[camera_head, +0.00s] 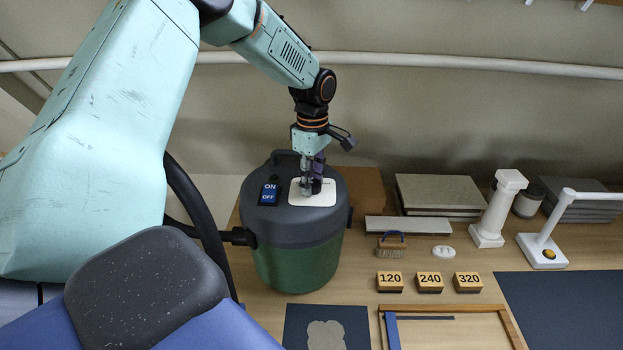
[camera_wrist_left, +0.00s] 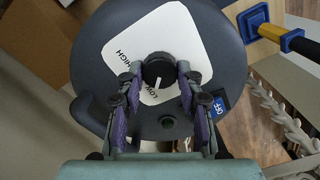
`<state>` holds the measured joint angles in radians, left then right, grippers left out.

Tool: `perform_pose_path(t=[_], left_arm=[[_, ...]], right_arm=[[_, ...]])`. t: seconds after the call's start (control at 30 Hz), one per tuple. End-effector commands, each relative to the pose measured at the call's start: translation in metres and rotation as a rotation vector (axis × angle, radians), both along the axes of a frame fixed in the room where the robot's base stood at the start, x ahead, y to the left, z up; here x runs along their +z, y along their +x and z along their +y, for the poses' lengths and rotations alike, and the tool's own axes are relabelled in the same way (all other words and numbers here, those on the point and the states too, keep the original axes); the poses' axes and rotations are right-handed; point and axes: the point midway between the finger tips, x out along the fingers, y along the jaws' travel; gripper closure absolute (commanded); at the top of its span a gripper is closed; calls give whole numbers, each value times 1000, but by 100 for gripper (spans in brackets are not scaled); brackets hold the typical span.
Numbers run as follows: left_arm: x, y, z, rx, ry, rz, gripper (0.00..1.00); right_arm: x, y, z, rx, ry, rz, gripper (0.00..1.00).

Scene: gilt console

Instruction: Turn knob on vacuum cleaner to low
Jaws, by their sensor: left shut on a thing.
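The vacuum cleaner (camera_head: 297,255) has a green drum and a dark grey lid, and stands on the table. A white dial plate (camera_head: 310,197) lies on its lid. In the left wrist view the black knob (camera_wrist_left: 158,66) sits on the white plate (camera_wrist_left: 190,45), which bears the words HIGH and LOW. The knob's white pointer line points down in that picture, close to LOW, which is partly hidden. My left gripper (camera_head: 312,190) comes down from above and is shut on the knob, its fingertips (camera_wrist_left: 160,76) on both sides of it. My right gripper is not in view.
An ON/OFF switch (camera_head: 269,193) is on the lid beside the plate, and a black handle (camera_head: 285,154) stands behind. A hose joins the drum's left side. Right of the drum are a brush (camera_head: 391,247), numbered blocks (camera_head: 429,283) and a white column (camera_head: 498,208).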

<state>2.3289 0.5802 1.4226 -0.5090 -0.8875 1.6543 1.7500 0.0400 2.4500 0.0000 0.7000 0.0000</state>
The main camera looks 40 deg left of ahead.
Motion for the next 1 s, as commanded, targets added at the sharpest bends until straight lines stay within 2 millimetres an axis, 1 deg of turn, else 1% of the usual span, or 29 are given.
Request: perform_pose_path(t=[0.03,0.37,0.4,0.63,0.9,1.0], left_arm=[[3,2,-1,5,-1,-7,95],[3,3,0,6,0,-9,95],[3,3,0,6,0,-9,60],[2,2,0,5,0,-6,41],[1,1,0,4,0,-3,41],[5,1,0,4,0,-5,41]], right_arm=[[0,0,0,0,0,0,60],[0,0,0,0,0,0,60],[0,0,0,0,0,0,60],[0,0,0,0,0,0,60],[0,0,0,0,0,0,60],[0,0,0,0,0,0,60]])
